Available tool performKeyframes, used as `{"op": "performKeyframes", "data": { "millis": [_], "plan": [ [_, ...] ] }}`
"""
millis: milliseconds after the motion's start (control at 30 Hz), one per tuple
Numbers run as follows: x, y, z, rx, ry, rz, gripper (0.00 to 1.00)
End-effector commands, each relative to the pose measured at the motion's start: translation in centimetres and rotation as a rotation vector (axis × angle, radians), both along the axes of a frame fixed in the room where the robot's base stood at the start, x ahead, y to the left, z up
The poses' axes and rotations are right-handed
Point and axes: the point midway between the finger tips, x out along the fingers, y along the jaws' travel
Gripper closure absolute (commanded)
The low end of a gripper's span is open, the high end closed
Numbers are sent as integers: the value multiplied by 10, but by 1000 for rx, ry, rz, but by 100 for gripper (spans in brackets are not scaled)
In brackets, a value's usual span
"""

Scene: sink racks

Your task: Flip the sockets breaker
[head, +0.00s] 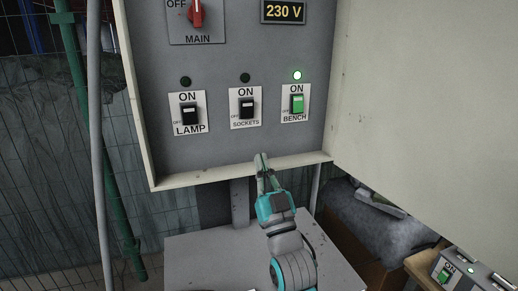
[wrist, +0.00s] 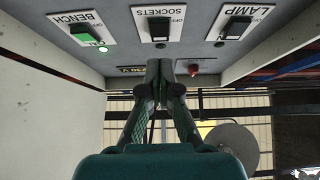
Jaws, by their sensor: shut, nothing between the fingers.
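The sockets breaker (head: 246,109) is a black rocker on a white plate in the middle of the grey panel, with ON above it and OFF at its lower left. The indicator (head: 245,77) above it is dark. It also shows upside down at the top of the wrist view (wrist: 159,29). My gripper (head: 262,158) is shut and empty, below and slightly right of the breaker, by the cabinet's lower edge. In the wrist view its closed fingertips (wrist: 160,68) point toward the panel, apart from the breaker.
The black lamp breaker (head: 189,113) is left, its indicator dark. The green bench breaker (head: 297,103) is right, its indicator lit. A red main knob (head: 196,14) and a 230 V display (head: 283,11) are above. The cabinet's frame (head: 235,170) juts along the bottom; its open door (head: 430,110) stands right.

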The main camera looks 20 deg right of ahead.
Motion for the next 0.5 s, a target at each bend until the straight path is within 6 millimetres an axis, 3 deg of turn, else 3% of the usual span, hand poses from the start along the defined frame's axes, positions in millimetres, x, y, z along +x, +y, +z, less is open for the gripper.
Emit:
{"op": "performKeyframes", "data": {
  "millis": [200,500],
  "plan": [
    [-10,0,-12,0,-1,0,100],
    [-11,0,-14,0,-1,0,100]
  ]
}}
